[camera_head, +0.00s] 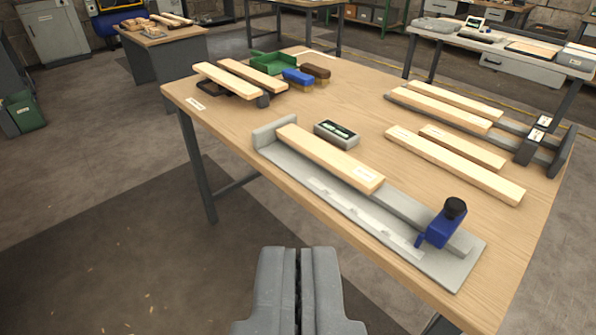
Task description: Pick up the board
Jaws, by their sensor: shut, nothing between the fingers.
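My gripper (306,258) is shut and empty at the bottom middle of the view, in front of the table's near edge and apart from everything on the table. A wooden board (327,157) with a small label lies in a grey jig (340,205) along the near side of the table. The jig has an end stop at its left and a blue clamp with a black knob (445,222) at its right. More boards (455,162) lie at the right, some on a dark rack (545,150). Two boards (226,79) rest on dark supports at the far left of the table.
The wooden table (375,140) carries a small grey device (337,133) behind the jig, a green tray (273,63), a blue block (298,77) and a brown block (316,73). Other workbenches stand behind.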

